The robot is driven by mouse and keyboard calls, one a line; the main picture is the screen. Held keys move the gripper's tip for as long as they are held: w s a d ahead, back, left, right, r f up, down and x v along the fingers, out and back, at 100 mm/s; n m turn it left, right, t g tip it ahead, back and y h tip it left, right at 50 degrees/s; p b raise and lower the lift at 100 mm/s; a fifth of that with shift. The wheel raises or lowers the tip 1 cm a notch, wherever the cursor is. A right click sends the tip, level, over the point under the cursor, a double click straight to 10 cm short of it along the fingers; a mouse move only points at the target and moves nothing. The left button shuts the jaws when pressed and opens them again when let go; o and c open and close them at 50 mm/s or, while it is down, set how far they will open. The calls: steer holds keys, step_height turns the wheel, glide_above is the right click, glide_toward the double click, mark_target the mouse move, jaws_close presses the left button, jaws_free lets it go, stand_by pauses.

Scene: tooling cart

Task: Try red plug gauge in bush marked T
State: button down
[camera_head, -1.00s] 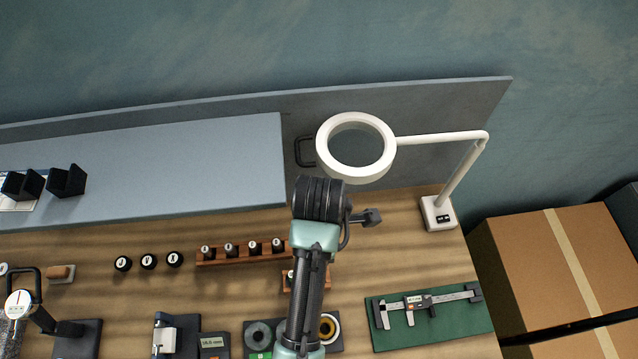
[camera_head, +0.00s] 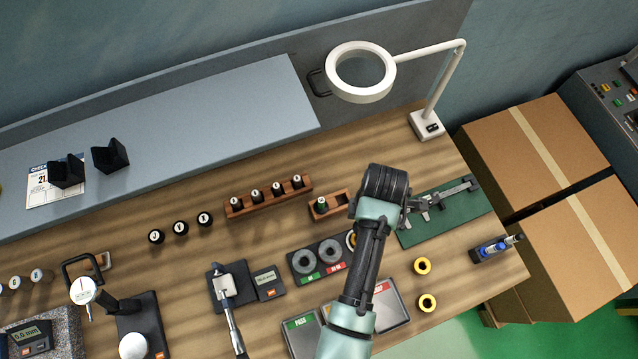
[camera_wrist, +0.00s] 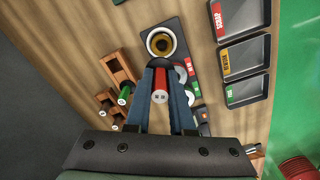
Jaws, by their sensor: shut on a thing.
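In the wrist view, my gripper (camera_wrist: 163,72) is shut on a red plug gauge (camera_wrist: 160,82), which has a pale marked end facing the camera. Just beyond the fingertips, a yellow-rimmed bush (camera_wrist: 160,42) sits on a black board. I cannot tell whether the gauge touches it. That bush partly shows in the head view (camera_head: 351,240), beside my arm. Two loose yellow bushes, one farther back (camera_head: 422,265) and one nearer (camera_head: 427,302), lie on the bench. No letter T is legible on any bush. In the head view my arm hides the held gauge.
A green plug gauge (camera_wrist: 124,93) stands in a small wooden rack (camera_head: 329,205). The black ring-gauge board (camera_head: 305,270) holds grey rings. Labelled trays (camera_head: 302,335) lie at the front. A caliper rests on a green mat (camera_head: 415,236). A ring magnifier lamp (camera_head: 361,72) stands behind.

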steer(key=shift+s+d+f, duration=0.15)
steer(key=shift+s+d, duration=0.1)
steer(key=shift+d+f, duration=0.1)
steer(key=shift+f, duration=0.15)
steer(key=shift+w+d+f+m+b, duration=0.1)
steer(key=shift+f+m+b, duration=0.2)
steer(key=shift+f+b, duration=0.25)
step_height(320, 180, down, 3)
steer(key=b, duration=0.4)
steer(key=shift+f, duration=0.2)
steer(key=shift+f+b, duration=0.35)
steer(key=shift+f, duration=0.35)
steer(key=shift+f+p, duration=0.25)
steer(key=shift+p, duration=0.2)
steer(key=shift+f+b, duration=0.8)
steer(key=shift+f, duration=0.35)
stand_by(3.9)
